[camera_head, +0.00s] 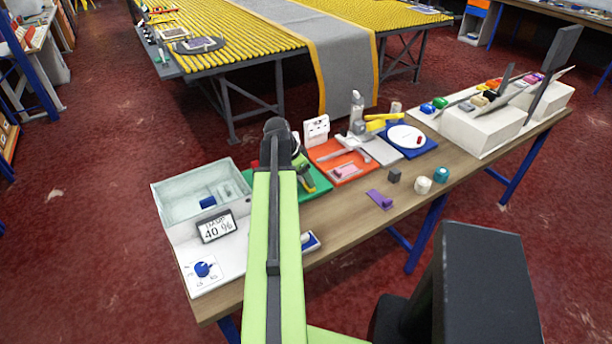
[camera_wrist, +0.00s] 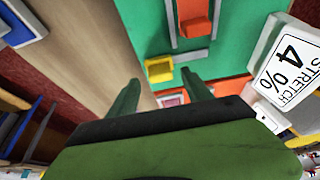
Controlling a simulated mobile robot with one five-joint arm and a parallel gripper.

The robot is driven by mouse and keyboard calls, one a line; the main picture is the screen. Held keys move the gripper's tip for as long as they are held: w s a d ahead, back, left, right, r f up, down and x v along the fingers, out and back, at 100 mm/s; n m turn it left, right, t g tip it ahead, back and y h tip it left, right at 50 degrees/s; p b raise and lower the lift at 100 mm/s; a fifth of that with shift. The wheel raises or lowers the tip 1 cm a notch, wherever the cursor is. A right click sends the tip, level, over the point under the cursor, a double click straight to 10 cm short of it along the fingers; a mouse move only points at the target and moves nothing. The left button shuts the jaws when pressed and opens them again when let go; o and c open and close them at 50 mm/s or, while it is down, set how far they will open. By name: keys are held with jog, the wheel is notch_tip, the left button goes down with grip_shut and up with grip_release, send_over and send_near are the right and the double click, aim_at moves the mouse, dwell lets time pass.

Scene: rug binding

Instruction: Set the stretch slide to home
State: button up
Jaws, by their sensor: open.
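In the wrist view, my gripper (camera_wrist: 161,78) is open, with its two green fingers apart and nothing between them. Ahead of the fingers lies a green board (camera_wrist: 262,22) with two grey rails (camera_wrist: 172,28). An orange block (camera_wrist: 195,24) sits between the rails and looks like a slide. A yellow block (camera_wrist: 158,69) lies near the rail ends, just beyond the fingertips and apart from them. I cannot tell which of the two is the stretch slide. A white sign (camera_wrist: 288,75) reading STRETCH 4 % stands at the board's right. In the head view my arm hides much of the green board (camera_head: 318,184).
In the head view, an orange board (camera_head: 352,174) and a blue board (camera_head: 427,147) lie right of the green one. A white unit with a 40 % display (camera_head: 216,227) stands at the left. A purple piece (camera_head: 379,199) lies on the wooden table (camera_head: 345,228), whose front is largely clear.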

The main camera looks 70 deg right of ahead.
jog(key=p+v, duration=1.2)
jog(key=v, duration=0.3)
jog(key=shift+p, duration=0.35)
jog(key=shift+a, duration=0.1)
